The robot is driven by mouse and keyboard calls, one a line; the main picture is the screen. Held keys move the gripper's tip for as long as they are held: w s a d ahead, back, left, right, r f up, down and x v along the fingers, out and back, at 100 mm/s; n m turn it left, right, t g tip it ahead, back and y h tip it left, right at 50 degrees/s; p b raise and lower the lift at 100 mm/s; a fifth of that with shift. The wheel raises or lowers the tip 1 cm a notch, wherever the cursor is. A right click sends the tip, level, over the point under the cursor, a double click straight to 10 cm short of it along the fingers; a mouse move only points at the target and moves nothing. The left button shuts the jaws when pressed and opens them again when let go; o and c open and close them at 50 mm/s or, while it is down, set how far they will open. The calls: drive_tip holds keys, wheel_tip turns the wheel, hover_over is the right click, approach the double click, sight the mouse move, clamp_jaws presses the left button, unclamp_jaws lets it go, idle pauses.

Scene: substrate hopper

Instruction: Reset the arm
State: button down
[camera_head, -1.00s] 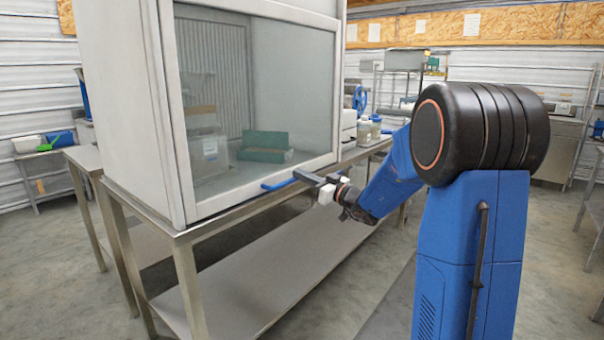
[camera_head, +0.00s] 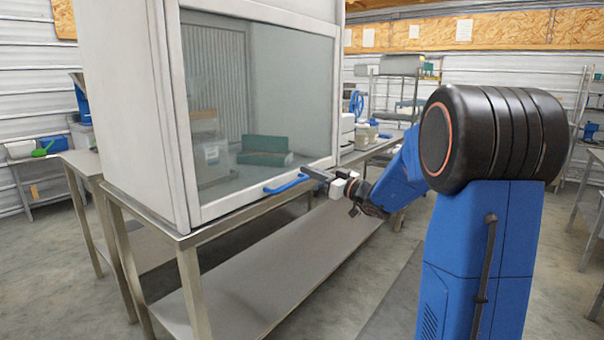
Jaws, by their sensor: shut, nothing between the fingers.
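My arm reaches left from its blue column toward the front of a white cabinet with a glass sash. My gripper (camera_head: 318,174) is shut and empty. Its tip is close to the right end of the blue handle (camera_head: 286,184) on the cabinet's lower front edge. I cannot tell whether the two touch. The glass sash (camera_head: 290,90) is down and covers the cabinet front.
The white cabinet (camera_head: 120,100) stands on a steel table (camera_head: 190,268) with a lower shelf. Behind the glass are a green box (camera_head: 265,152) and a clear container. Side tables stand at left and right. The floor between is open.

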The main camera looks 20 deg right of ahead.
drive_tip(key=r+v, duration=0.1)
drive_tip(key=v, duration=0.5)
drive_tip(key=s+a+f+g, duration=0.4)
drive_tip(key=s+a+g, duration=0.1)
drive_tip(key=s+a, duration=0.5)
drive_tip(key=s+a+f+g, duration=0.5)
drive_tip(key=s+a+g, duration=0.1)
drive_tip(key=s+a, duration=0.45)
drive_tip(key=s+f+m+g+h, duration=0.2)
drive_tip(key=s+f+h, duration=0.3)
drive_tip(key=s, duration=0.7)
drive_tip(key=s+d+f+m+h, duration=0.4)
drive_tip(key=s+d, duration=0.4)
drive_tip(key=shift+t+h, duration=0.4)
drive_tip(key=shift+s+d+f, duration=0.1)
drive_tip(key=shift+f, duration=0.05)
